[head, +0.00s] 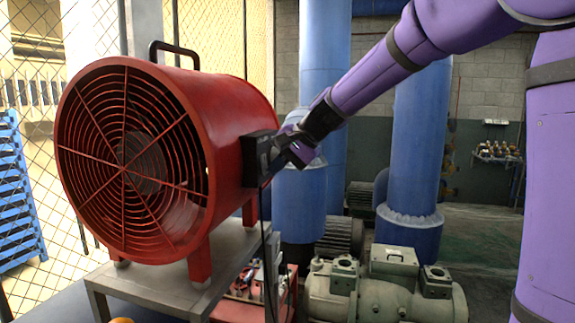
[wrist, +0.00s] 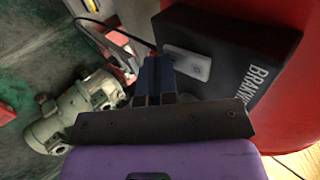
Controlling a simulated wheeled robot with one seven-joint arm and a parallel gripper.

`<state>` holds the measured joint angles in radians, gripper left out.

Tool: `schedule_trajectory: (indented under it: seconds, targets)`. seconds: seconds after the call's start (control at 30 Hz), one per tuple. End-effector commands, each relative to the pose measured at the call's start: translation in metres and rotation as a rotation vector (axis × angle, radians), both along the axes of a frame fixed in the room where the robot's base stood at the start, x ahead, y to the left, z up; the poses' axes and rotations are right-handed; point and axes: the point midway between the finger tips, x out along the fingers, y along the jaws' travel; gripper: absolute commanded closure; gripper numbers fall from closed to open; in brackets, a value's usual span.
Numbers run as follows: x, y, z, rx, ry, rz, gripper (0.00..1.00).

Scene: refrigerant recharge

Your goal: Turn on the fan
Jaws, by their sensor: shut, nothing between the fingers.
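The fan (head: 130,165) is a big red drum with a wire grille and a black top handle, standing on a metal stand at the left of the head view. A black box (head: 257,158) is fixed to its right side. In the wrist view the box (wrist: 245,60) bears white lettering and a light grey plate (wrist: 188,62) with screws. My gripper (head: 280,160) is at the box. In the wrist view its shut, empty fingers (wrist: 153,78) are beside the plate's left end; I cannot tell whether they touch it. No switch lever is clearly visible; the fingers may hide it.
The metal stand (head: 160,285) carries the fan. A dark cable hangs below the box. A grey-green pump (head: 385,290) stands on the floor at lower right, with blue pipes (head: 415,150) behind it. A mesh fence (head: 40,200) is at the left.

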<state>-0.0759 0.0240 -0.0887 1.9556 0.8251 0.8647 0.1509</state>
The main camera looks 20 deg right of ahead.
Motion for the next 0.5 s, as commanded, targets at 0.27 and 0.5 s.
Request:
schedule_trajectory:
  seconds: [0.27, 0.5]
  targets:
    - [0.0009, 0.0011, -0.0002, 0.0, 0.001, -0.001, 1.0]
    - [0.0043, 0.0059, -0.0029, 0.0, 0.001, -0.001, 1.0]
